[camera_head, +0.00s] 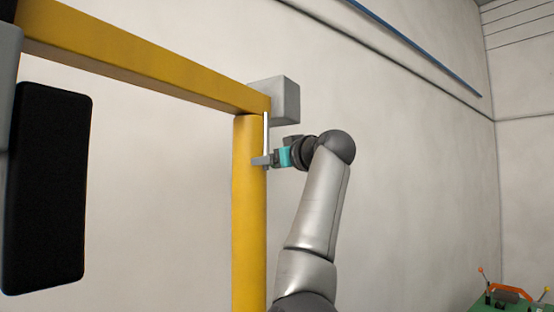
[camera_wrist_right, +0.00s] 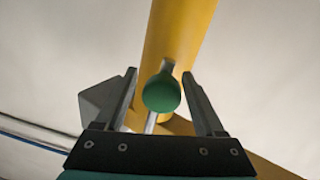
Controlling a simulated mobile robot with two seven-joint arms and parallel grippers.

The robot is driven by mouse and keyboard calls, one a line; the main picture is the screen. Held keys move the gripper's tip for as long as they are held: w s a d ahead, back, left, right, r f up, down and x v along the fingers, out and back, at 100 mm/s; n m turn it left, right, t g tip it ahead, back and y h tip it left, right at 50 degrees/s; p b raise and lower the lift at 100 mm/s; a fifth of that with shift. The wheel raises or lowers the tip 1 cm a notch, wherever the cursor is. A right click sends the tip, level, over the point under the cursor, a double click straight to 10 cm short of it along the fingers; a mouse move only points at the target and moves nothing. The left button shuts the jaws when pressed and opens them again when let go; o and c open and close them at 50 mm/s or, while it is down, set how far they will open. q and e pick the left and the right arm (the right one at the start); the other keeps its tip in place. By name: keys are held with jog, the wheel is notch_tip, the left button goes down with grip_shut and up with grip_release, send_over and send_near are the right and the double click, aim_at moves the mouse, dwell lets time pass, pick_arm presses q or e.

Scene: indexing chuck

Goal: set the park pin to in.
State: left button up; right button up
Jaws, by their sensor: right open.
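A round green knob (camera_wrist_right: 162,92) shows in the right wrist view, in front of a thin silver rod (camera_wrist_right: 151,122) on the yellow post (camera_wrist_right: 177,40). It looks like the park pin's knob, but I cannot tell how far in the pin is. My right gripper (camera_wrist_right: 160,73) is open, with one finger on each side of the knob and visible gaps. In the head view my right gripper (camera_head: 262,161) is at the upper part of the yellow post (camera_head: 249,230), by the pale vertical rod (camera_head: 266,130). The knob is not visible there. My left gripper is out of view.
A yellow beam (camera_head: 140,62) runs from the post's top toward the upper left. A grey block (camera_head: 280,98) sits at their corner, just above my right gripper. A dark panel (camera_head: 48,190) hangs at the left. A green surface with orange-handled equipment (camera_head: 510,294) is at lower right.

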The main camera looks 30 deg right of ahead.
jog(key=shift+s+b, duration=0.35)
jog(key=shift+s, duration=0.25)
jog(key=s+b, duration=0.4)
jog(key=s, duration=1)
jog(key=shift+a+b, duration=0.2)
jog(key=shift+b, duration=0.15)
